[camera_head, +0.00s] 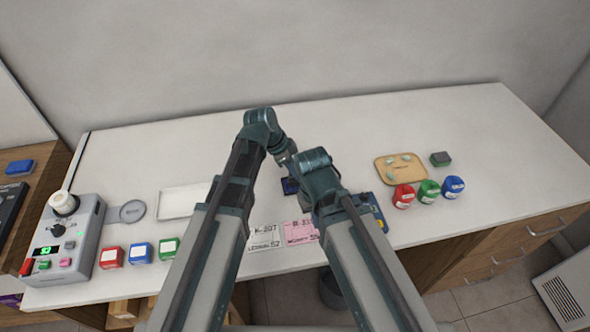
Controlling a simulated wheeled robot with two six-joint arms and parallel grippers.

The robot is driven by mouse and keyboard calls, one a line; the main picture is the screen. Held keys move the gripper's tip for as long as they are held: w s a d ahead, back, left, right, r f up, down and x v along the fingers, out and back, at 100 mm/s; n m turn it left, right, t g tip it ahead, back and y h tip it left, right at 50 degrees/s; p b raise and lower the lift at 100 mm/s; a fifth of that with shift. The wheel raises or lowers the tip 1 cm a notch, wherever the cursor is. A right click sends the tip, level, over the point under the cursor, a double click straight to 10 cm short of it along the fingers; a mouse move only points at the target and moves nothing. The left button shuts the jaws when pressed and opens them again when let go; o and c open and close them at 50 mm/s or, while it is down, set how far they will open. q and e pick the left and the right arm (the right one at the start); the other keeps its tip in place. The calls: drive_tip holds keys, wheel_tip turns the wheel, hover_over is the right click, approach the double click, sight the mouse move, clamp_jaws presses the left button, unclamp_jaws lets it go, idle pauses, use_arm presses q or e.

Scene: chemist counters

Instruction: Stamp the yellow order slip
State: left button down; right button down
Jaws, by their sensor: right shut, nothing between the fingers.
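No yellow order slip shows; my arms cover part of the counter's front. A white slip (265,238) and a pink slip (300,232), both with printed writing, lie side by side at the front edge, partly behind my arms. A small dark blue item (289,186) lies behind them, partly hidden. No stamp can be told for certain. My right gripper (323,205) is over the counter just right of the pink slip, shut and empty, its fingertips mostly hidden by my wrist. My left arm bends over the middle; its fingers cannot be made out.
Red (111,257), blue (141,252) and green (168,248) labelled blocks stand by a grey machine (80,236). A white tray (180,204) is left of my arms. Right are a blue item (371,208), a tan tray (384,174) and three coloured jars (428,191). The back is clear.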

use_arm(q)
drive_tip(key=shift+s+f+b, duration=0.1)
drive_tip(key=shift+f+b, duration=0.25)
use_arm(e)
drive_tip(key=shift+f, duration=0.35)
idle(0.9)
